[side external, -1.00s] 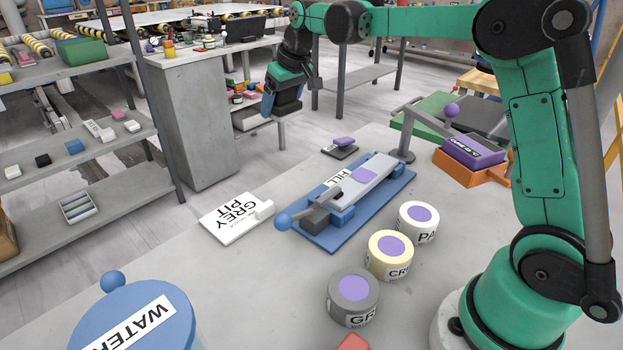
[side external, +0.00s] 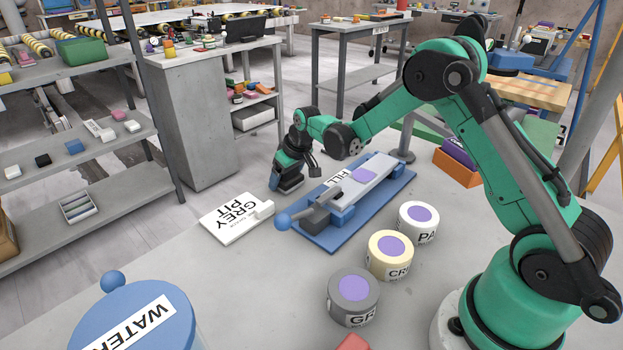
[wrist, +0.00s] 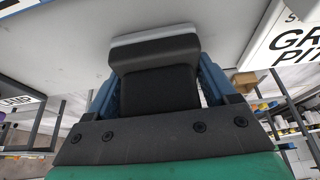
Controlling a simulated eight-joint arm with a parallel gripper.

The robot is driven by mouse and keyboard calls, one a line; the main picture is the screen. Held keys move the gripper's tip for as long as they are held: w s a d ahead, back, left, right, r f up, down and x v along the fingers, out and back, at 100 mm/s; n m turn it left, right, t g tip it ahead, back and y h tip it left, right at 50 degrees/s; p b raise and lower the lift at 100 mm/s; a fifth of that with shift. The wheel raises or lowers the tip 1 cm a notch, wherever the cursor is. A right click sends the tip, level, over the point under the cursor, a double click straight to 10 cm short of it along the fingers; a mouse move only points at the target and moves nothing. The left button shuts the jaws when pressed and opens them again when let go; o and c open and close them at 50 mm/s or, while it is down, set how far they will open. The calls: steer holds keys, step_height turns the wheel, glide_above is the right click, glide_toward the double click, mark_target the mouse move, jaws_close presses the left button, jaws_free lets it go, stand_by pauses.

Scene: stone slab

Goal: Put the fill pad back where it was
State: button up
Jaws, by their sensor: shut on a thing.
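My gripper (side external: 290,172) hangs low over the slab, between the white GREY PIT plate and the blue FILL fixture (side external: 350,228). In the wrist view its two blue fingers (wrist: 155,85) are shut on a dark block with a pale bottom face, which looks like the fill pad (wrist: 152,52). The pad's underside faces the slab; whether it touches is unclear. The FILL fixture holds a pale bar with a purple square (side external: 363,174) and a lever with a blue ball (side external: 283,221).
The GREY PIT plate (side external: 234,221) lies just left of my gripper. Pots with purple-topped lids, white (side external: 416,222), cream (side external: 389,255) and grey (side external: 352,298), stand right of the fixture. A blue WATER lid (side external: 140,318) is front left. An orange box (side external: 457,167) stands behind.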

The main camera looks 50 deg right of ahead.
steer(key=shift+f, duration=0.1)
steer(key=o, duration=1.3)
steer(key=shift+o, duration=0.2)
steer(key=v, duration=1.1)
steer(key=s+a+r+t, duration=0.1)
steer(key=s+a, duration=0.3)
steer(key=s, duration=0.3)
steer(key=s+a+r+t, duration=0.1)
steer(key=s+a, duration=0.3)
steer(key=s, duration=0.4)
steer(key=shift+s+r+t, duration=0.3)
steer(key=shift+r, duration=0.5)
